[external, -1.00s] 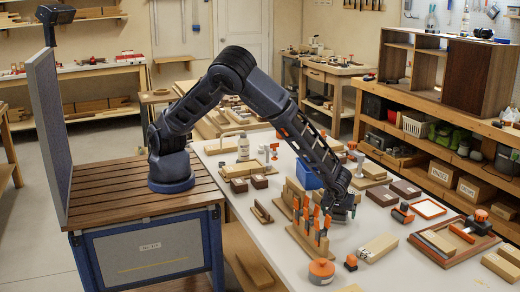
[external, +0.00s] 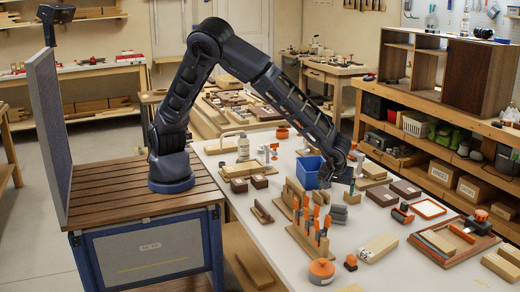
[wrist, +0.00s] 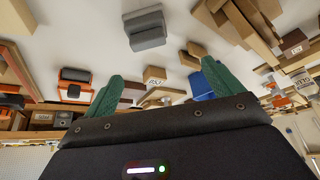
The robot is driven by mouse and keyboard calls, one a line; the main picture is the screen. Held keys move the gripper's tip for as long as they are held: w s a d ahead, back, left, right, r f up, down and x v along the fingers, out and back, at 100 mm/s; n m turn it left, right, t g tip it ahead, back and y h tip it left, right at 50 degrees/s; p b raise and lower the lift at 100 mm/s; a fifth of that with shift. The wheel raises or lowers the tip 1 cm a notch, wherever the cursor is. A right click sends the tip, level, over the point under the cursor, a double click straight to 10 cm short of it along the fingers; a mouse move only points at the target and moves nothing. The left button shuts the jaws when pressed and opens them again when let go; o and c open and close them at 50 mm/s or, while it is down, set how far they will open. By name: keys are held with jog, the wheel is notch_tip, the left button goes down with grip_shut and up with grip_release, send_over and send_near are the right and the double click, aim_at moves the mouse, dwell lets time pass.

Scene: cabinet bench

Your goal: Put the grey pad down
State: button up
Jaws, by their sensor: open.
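Grey pads (external: 339,213) lie on the white bench just right of the wooden rack with orange-handled tools. Two grey shapes show there close together, and I cannot tell which is the one named. The grey pad also shows in the wrist view (wrist: 147,28), at the top middle, ahead of my fingers and apart from them. My gripper (external: 343,185) is above the bench, a little beyond the pads. In the wrist view its green fingers (wrist: 162,80) are spread wide with nothing between them.
A blue bin (external: 308,171) stands left of my gripper. The tool rack (external: 305,240) stands in front of the pads. The white bench right of the pads is partly clear.

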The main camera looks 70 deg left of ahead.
jog(key=s+a+r+m+g+h, duration=0.1)
jog(key=a+r, duration=0.6)
jog(key=a, duration=0.3)
jog(key=s+a+r+m+h, duration=0.1)
jog(key=s+a+r+h, duration=0.1)
jog(key=a+r, duration=0.65)
jog(key=s+a+r+m+g+h, duration=0.15)
jog(key=a+r, duration=0.35)
jog(key=a, duration=0.6)
jog(key=s+a+r+m+t, duration=0.1)
jog(key=s+a+r+m, duration=0.1)
jog(key=s+a+r, duration=0.2)
jog(key=s+a+r+m+t, duration=0.2)
jog(key=s+a, duration=0.9)
jog(key=s, duration=0.6)
notch_tip(320, 180, up, 2)
jog(key=shift+s+a+r+m, duration=0.1)
jog(key=shift+s+a+m, duration=0.2)
jog(key=shift+m, duration=0.35)
jog(key=shift+t+y, duration=0.25)
jog(key=shift+o, duration=0.9)
